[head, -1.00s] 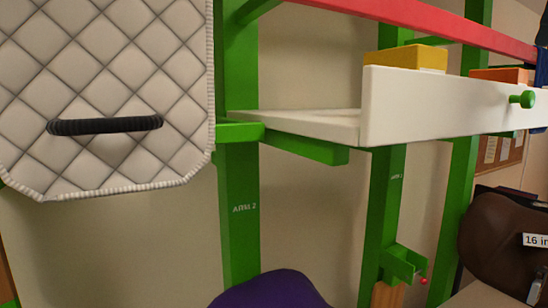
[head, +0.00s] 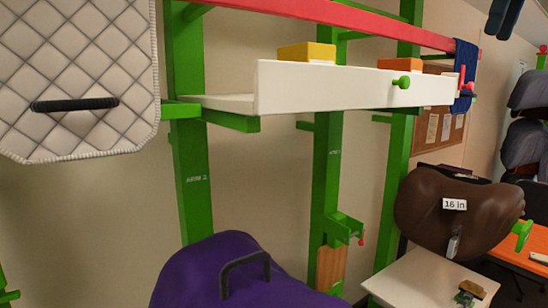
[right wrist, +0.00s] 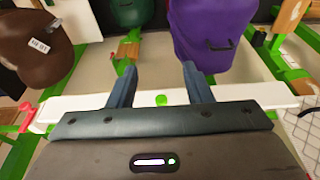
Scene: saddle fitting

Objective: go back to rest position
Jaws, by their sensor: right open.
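My right gripper (head: 504,18) shows at the top right edge of the head view, as two dark blue fingers high above the brown saddle. In the right wrist view my right gripper (right wrist: 160,88) is open, its two fingers wide apart with nothing held between them. The white drawer front (right wrist: 250,97) with its green knob (right wrist: 161,100) lies beyond and below the fingers there. In the head view the drawer front (head: 330,92) and knob (head: 401,82) are well left of the gripper, apart from it. My left gripper is not in view.
A quilted pad (head: 75,65) with a black handle hangs left. Yellow (head: 307,52) and orange (head: 400,65) blocks show behind the drawer front. A purple cover (head: 215,270) stands below. A brown saddle (head: 430,215) labelled "16 in" sits right; a dark blue cloth (head: 464,70) hangs on the red rail.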

